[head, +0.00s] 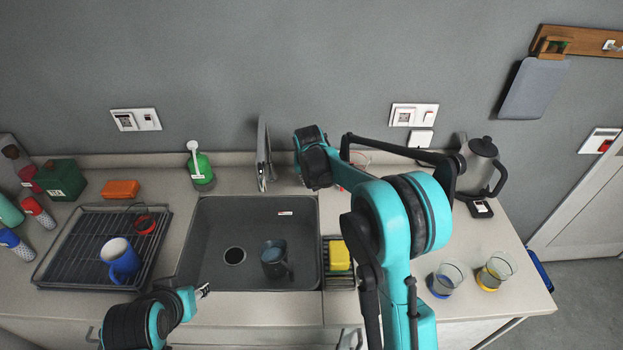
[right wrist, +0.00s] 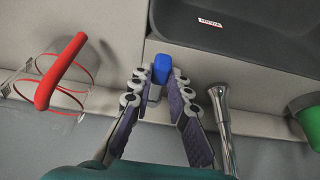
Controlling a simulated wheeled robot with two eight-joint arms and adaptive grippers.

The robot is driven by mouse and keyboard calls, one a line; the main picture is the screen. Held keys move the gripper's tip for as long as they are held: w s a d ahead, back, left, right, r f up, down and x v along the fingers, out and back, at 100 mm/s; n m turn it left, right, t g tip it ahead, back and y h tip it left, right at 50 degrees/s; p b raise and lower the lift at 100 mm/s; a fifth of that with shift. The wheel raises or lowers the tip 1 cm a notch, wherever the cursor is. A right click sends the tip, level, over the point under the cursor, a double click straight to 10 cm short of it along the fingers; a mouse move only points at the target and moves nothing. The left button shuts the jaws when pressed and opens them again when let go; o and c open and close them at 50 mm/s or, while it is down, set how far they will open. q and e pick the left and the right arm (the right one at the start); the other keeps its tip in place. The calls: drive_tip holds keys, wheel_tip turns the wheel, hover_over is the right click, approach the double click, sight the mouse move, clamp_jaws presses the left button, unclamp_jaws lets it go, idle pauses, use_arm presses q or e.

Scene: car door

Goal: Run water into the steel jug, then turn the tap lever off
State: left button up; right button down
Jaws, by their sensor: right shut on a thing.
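No stream is visible. My right gripper (right wrist: 160,80) is shut on a blue-tipped piece (right wrist: 161,66) beside the tap, which looks like the tap lever. In the head view my right arm hides it. My left gripper (head: 204,290) is at the sink's front-left edge; its opening is unclear.
A drying rack (head: 55,270) with a blue mug (head: 120,262) stands left of the sink. A green bottle (head: 201,170) stands behind. A red-handled glass (right wrist: 62,80) is close to my right gripper. A yellow sponge (head: 339,255), kettle (head: 478,165) and two glasses (head: 446,278) are right.

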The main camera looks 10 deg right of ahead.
drive_tip(key=c, duration=1.4)
unclamp_jaws()
drive_tip(key=shift+a, duration=0.1)
drive_tip(key=shift+c, duration=0.2)
drive_tip(key=d+v, duration=0.1)
drive_tip(key=v, duration=1.1)
drive_tip(key=shift+a, duration=0.45)
